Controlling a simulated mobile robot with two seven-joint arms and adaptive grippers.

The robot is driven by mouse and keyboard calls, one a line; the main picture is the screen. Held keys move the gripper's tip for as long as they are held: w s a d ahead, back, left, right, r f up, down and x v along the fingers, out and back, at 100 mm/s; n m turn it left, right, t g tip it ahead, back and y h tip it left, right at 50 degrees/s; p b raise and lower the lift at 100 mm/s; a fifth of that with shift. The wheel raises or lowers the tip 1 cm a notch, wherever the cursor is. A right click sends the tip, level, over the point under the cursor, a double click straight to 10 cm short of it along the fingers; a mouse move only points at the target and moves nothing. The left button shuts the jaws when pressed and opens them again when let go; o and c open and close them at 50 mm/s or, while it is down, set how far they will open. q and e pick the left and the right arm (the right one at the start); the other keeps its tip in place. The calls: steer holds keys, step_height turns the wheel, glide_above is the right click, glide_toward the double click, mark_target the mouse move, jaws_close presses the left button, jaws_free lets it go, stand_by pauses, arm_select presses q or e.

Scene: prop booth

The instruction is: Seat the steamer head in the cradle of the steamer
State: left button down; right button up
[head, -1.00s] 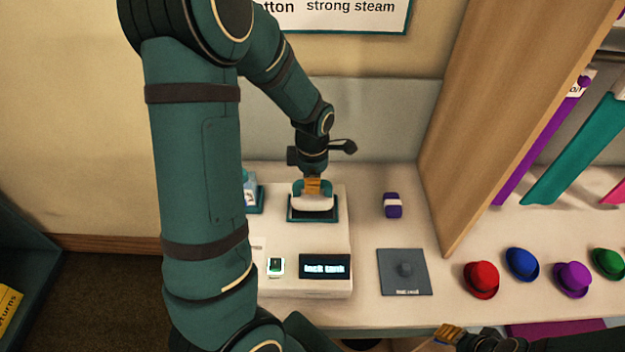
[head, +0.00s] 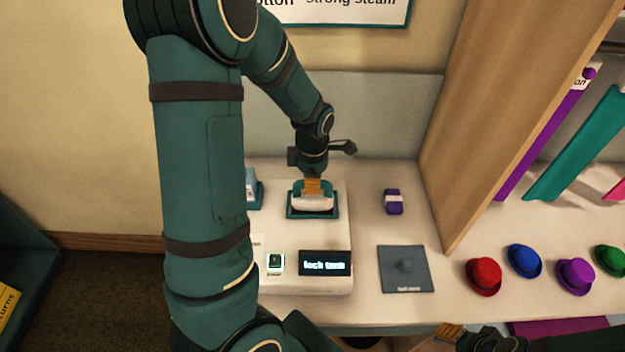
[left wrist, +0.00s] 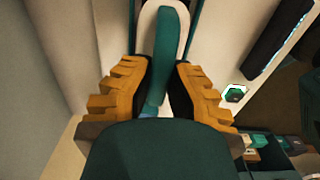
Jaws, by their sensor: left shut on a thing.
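The steamer head (head: 313,203) is white with a teal handle. My left gripper (head: 313,187) is shut on its handle from above; the handle also shows between the orange fingers in the left wrist view (left wrist: 160,90). The head is at the teal-rimmed cradle (head: 291,216) on top of the white steamer (head: 335,235). It looks level within the rim, but I cannot tell whether it rests fully on the cradle floor. My right gripper (head: 449,333) is partly in view at the bottom edge, away from the steamer; its opening is unclear.
The steamer's front has a dark lit display (head: 325,263) and a small green-and-white button (head: 275,263). A grey mat (head: 405,269) and a purple item (head: 393,201) lie to the right. Several hats stand beyond a wooden divider (head: 500,110). A blue item (head: 255,190) stands left of the cradle.

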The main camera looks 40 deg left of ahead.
arm_select(q)
steer(key=shift+f+b, duration=0.4)
steer(key=shift+f, duration=0.15)
stand_by(0.4)
steer(key=c, duration=1)
jaws_free()
step_height(320, 180, up, 12)
steer(key=shift+r, duration=0.1)
